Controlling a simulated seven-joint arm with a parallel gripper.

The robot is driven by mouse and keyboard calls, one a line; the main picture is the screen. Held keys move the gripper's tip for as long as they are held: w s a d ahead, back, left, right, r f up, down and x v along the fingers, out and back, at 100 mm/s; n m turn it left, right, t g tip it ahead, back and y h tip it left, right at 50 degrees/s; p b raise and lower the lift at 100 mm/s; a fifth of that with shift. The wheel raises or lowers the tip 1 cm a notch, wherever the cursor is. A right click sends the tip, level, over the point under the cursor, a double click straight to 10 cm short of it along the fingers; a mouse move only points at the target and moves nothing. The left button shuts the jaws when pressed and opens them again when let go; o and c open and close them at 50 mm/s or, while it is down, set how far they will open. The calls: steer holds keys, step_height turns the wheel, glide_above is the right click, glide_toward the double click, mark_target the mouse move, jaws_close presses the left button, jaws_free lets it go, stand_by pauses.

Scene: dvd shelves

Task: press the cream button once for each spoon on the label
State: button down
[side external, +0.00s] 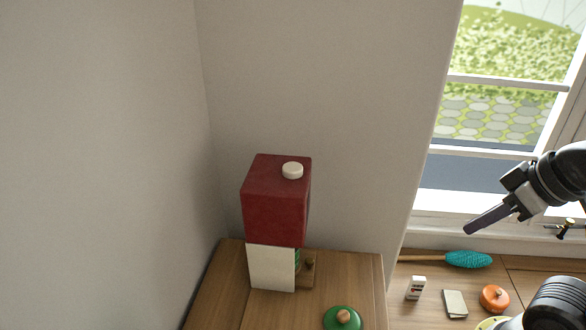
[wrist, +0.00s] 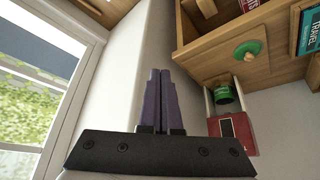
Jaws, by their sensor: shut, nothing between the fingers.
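A red and white machine (side external: 276,205) stands on the wooden surface at the left of the side view. A round cream button (side external: 292,170) sits on its red top. The machine also shows small in the wrist view (wrist: 240,128), with a green can (wrist: 225,95) at its open side. I cannot make out a label or any spoons in either view. My gripper (side external: 469,230) is at the right of the side view, well apart from the machine and the button. Its purple-grey fingers (wrist: 160,75) are together and empty.
A green lid with a wooden knob (side external: 342,319) lies near the machine. A teal brush (side external: 468,259), a small white box (side external: 416,288), a pale block (side external: 455,304) and an orange lidded item (side external: 494,298) lie at the right. A window is behind. The air between gripper and machine looks clear.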

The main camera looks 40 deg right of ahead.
stand_by(0.3)
steer(key=w+r+n, duration=0.1)
steer(key=w+r, duration=0.3)
steer(key=r, duration=0.1)
steer(key=w+a+r+n+t+h, duration=0.1)
steer(key=w+r, duration=0.4)
steer(key=r, duration=0.1)
steer(key=w+r+n+t+h, duration=0.1)
steer(key=w+r, duration=0.3)
steer(key=r, duration=0.2)
steer(key=shift+w+a+r, duration=0.2)
steer(key=shift+w, duration=0.1)
steer(key=w+a+r+n+t, duration=0.1)
steer(key=w+a+r+n, duration=0.1)
steer(key=w+a+r, duration=0.35)
steer(key=w+a+f+n+y, duration=0.1)
steer(key=a+f+n, duration=0.1)
steer(key=a, duration=1.2)
steer(key=shift+w+f+n+t+y, duration=0.2)
steer(key=shift+n+t+y, duration=0.1)
steer(key=shift+n, duration=0.4)
